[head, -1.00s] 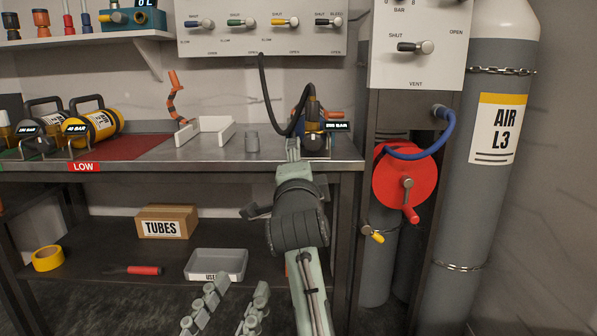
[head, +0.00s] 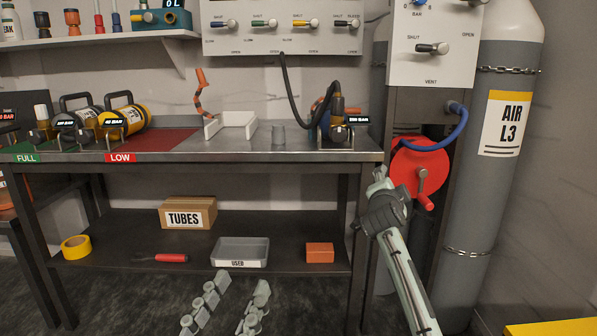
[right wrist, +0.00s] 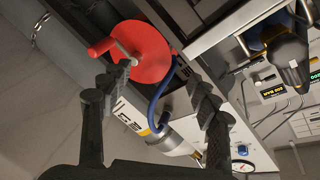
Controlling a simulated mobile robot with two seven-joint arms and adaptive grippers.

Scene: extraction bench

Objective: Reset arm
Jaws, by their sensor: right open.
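My left gripper (head: 242,284) shows at the bottom of the head view. Its two pale, segmented fingers are apart with nothing between them, above the floor in front of the bench. My right arm rises from the lower right, and my right gripper (head: 380,174) is near the bench's front right corner, in front of the red wheel (head: 420,169). In the right wrist view my right gripper (right wrist: 156,88) has its dark fingers wide apart and empty. The red wheel (right wrist: 142,52) with its handle lies beyond them, along with a blue hose (right wrist: 162,98).
Yellow (head: 130,117) and grey cylinders lie left. A tall AIR L3 cylinder (head: 497,190) stands right. The lower shelf holds a TUBES box (head: 188,213).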

